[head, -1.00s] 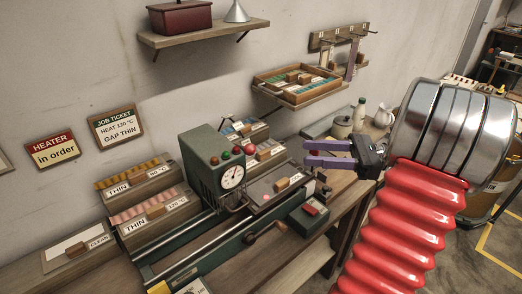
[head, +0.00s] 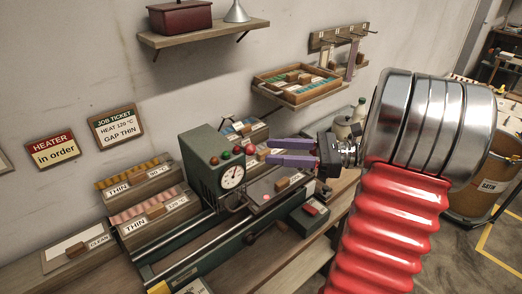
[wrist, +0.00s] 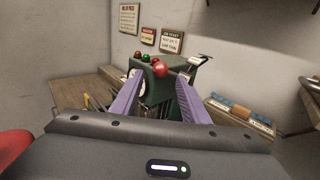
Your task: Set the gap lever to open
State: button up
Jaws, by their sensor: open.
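A green press with a round dial (head: 232,177) stands on the bench and carries small coloured knobs or lamps on top. A red ball knob (head: 250,150) sticks out at its right side and looks like the gap lever's end; its shaft is mostly hidden and no lever marking is readable. My gripper (head: 265,152) is open, with purple fingers pointing left just right of the knob. In the wrist view the red knob (wrist: 160,69) appears between and just beyond the fingertips (wrist: 159,80), with the press behind. I cannot tell whether either finger touches it.
A job ticket (head: 116,127) reads heat 120 °C, gap thin. Wooden boxes labelled THIN (head: 160,217) stand left of the press. A small box with a red button (head: 310,212) is in front. A shelf tray (head: 297,86) hangs above the bench.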

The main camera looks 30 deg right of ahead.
jog(key=x, duration=0.4)
jog(key=shift+w+a, duration=0.2)
jog(key=shift+w, duration=0.05)
jog(key=shift+c, duration=0.3)
grip_shut()
